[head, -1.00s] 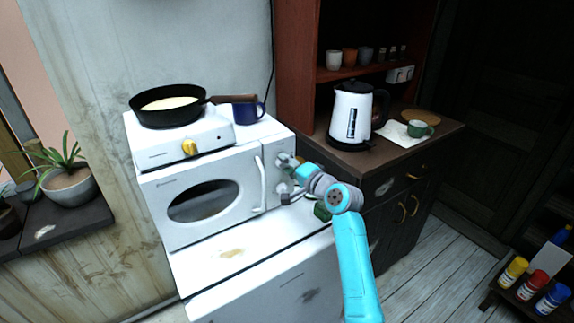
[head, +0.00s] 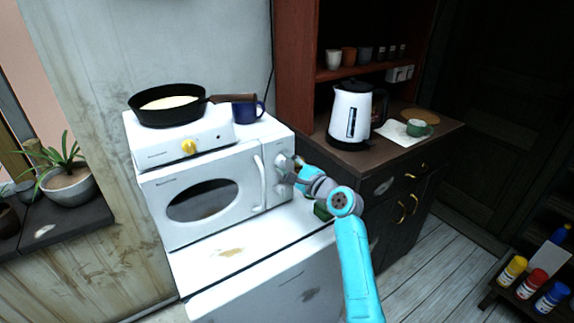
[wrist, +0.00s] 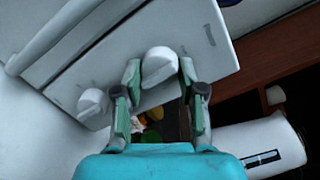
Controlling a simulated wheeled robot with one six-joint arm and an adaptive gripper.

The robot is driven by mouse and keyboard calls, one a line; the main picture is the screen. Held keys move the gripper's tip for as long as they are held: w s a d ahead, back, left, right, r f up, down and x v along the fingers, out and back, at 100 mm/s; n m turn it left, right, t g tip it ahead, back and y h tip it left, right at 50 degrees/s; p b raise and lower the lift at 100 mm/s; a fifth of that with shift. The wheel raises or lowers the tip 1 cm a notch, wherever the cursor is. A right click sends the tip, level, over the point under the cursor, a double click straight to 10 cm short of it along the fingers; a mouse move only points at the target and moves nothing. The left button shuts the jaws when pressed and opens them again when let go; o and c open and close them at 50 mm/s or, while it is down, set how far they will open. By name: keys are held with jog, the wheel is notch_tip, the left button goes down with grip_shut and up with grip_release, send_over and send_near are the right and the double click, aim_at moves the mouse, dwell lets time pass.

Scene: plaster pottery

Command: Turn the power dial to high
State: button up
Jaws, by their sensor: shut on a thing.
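The white microwave (head: 215,190) stands on a white cabinet, its door handle (head: 260,184) left of a control panel with two round white dials. In the wrist view, my gripper (wrist: 160,70) has one green-tipped finger on each side of one white dial (wrist: 158,62) and is shut on it. The other white dial (wrist: 92,100) sits beside it, outside the fingers. In the head view, my gripper (head: 290,172) is at the panel and partly hides the dials. I cannot read any markings on the panel.
A hot plate (head: 160,152) with a yellow knob and a black frying pan (head: 150,116) stands on the microwave, beside a blue mug (head: 244,113). A white kettle (head: 350,118) and a green cup (head: 418,128) stand on the dark cabinet to the right.

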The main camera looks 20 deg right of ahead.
jog(key=shift+m, duration=0.4)
jog(key=o, duration=1.1)
jog(key=shift+o, duration=0.2)
jog(key=v, duration=1.2)
